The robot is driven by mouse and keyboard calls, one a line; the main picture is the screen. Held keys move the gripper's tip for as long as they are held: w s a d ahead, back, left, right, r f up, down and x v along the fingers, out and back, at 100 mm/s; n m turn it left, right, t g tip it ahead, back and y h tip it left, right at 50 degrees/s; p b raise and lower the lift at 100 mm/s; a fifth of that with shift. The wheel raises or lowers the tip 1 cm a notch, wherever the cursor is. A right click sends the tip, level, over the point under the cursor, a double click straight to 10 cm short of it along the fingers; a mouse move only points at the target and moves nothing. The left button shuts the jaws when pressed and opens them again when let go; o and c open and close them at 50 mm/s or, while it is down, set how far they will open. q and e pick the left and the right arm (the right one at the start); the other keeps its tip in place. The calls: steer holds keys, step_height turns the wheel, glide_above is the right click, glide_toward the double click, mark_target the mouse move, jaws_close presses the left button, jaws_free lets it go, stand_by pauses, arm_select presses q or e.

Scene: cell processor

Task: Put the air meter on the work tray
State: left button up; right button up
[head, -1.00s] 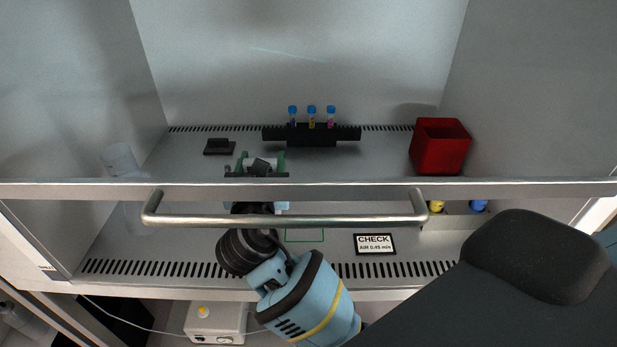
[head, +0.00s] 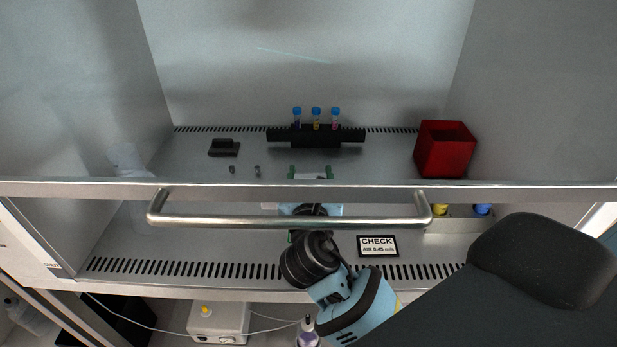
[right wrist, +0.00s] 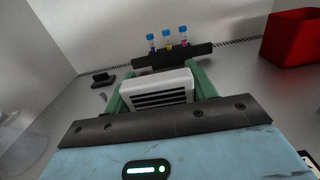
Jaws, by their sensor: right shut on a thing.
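The air meter (right wrist: 158,88) is a small white box with dark slats. In the right wrist view it sits between the green fingers of my right gripper (right wrist: 160,82), which is shut on it. In the head view the green fingertips of the right gripper (head: 310,172) show just above the sash edge, with a little of the white meter between them. The work tray (head: 385,165) appears to be the grey cabinet floor. A bit of green outline on it shows beside my wrist, mostly covered. I cannot tell whether the meter touches the floor. My left gripper is not in view.
A black rack (head: 316,137) with three blue-capped tubes stands at the back. A red bin (head: 445,150) is at the right, a dark block (head: 224,147) at the left. Two small pegs (head: 257,170) are left of the gripper. The sash handle (head: 290,221) crosses above my arm.

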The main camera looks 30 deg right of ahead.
steer(key=shift+f, duration=0.1)
steer(key=shift+f, duration=0.15)
steer(key=o, duration=1.3)
